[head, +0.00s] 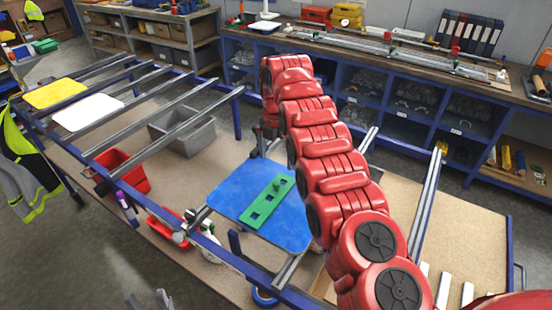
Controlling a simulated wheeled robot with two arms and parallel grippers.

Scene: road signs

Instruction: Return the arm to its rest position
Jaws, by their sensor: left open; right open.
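My red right arm (335,175) reaches from the lower right corner up across the middle of the view. Its dark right gripper (264,146) hangs at the far end, open and partly hidden behind the arm, just beyond the blue sign plate. My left gripper (150,300) shows only as two grey fingertips at the bottom edge. They are apart with nothing between them. A blue square sign plate (232,190) lies on the rails. A green template (268,203) with square holes lies on it, and the arm passes close over its right side.
A white plate (87,112) and a yellow plate (55,93) lie on the rails at left. Below are red bins (125,172), a grey bin (185,132) and a spray bottle (207,243). A blue workbench (400,95) with shelves runs along the back.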

